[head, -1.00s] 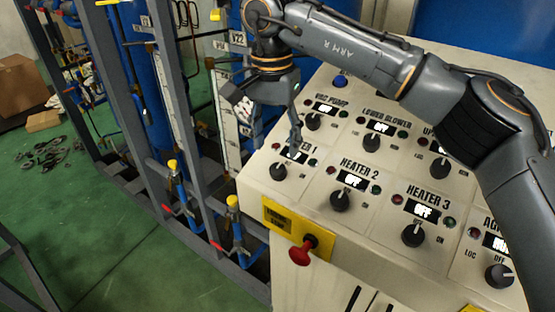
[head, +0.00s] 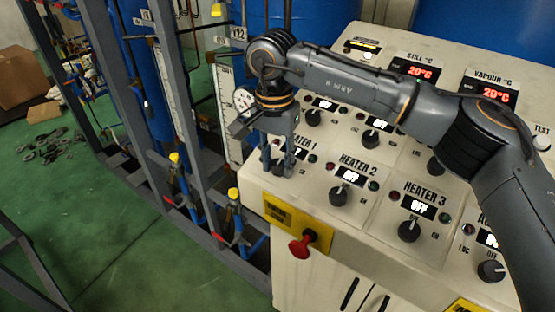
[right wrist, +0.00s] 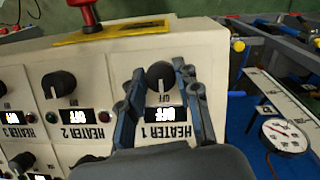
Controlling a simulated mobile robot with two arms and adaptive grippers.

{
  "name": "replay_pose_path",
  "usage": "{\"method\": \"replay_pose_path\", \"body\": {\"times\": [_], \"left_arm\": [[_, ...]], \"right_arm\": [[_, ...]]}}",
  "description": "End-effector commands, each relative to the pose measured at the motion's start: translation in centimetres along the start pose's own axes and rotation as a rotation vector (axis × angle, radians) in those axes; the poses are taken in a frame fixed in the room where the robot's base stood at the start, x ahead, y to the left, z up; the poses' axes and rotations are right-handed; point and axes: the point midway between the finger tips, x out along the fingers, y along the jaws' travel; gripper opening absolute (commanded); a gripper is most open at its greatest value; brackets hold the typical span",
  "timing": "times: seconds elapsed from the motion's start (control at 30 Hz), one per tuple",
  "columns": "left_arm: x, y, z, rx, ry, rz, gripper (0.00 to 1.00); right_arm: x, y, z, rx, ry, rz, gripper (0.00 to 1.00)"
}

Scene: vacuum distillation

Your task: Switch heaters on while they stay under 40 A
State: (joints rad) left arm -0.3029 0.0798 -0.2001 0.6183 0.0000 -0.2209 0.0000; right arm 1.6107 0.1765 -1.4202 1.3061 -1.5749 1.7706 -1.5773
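The HEATER 1 knob (right wrist: 160,75) is black and its display (right wrist: 165,114) reads OFF. My right gripper (head: 279,168) points down over this knob at the panel's left front. In the right wrist view its two fingers (right wrist: 158,72) stand open on either side of the knob, with narrow gaps. The HEATER 2 knob (head: 339,194) and HEATER 3 knob (head: 409,231) are to the right in the head view; their displays (head: 350,176) and (head: 424,207) read OFF. My left gripper is in neither view.
A red mushroom button (head: 300,248) sticks out of a yellow plate below HEATER 1. The STILL display (head: 418,71) and VAPOUR display (head: 495,91) both read 20°C. Grey frame posts (head: 191,110) and blue pipework stand left of the panel. I cannot read any ammeter.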

Motion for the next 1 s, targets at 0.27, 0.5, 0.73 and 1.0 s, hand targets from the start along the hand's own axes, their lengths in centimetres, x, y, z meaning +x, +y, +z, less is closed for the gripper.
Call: {"method": "replay_pose_path", "body": {"times": [0.27,0.5,0.73,1.0], "left_arm": [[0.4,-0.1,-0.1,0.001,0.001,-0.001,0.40],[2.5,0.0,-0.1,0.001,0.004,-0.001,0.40],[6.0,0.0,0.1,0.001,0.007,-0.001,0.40],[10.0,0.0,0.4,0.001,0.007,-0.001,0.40]], "right_arm": [[0.1,0.0,0.0,0.015,0.000,-0.006,0.01],[0.5,0.0,0.0,0.105,0.004,-0.043,0.01],[0.8,0.1,0.0,0.277,0.012,-0.112,0.01],[0.8,0.2,0.1,0.517,0.022,-0.204,0.01]]}}
